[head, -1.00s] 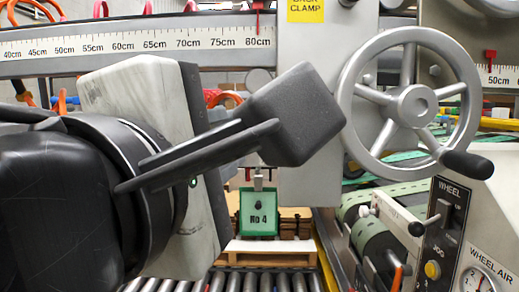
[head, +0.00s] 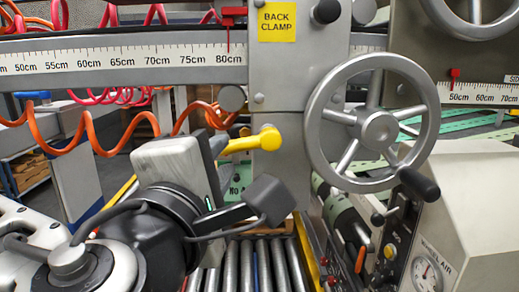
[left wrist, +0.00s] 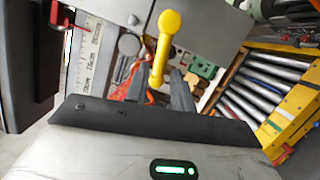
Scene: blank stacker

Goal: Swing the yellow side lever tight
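The yellow side lever (head: 250,142), with a round knob at its end, sticks out toward the right near the middle of the head view. Its grey mount is partly hidden by my gripper's body. In the left wrist view the lever (left wrist: 160,60) stands in the centre, its knob toward the top. My right gripper is out of view.
A grey handwheel (head: 375,130) with a black handle stands to the right. A scale beam (head: 120,57) and the "BACK CLAMP" plate (head: 277,22) are above. Roller conveyor (head: 240,265) lies below. Orange coiled hoses (head: 100,145) hang behind.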

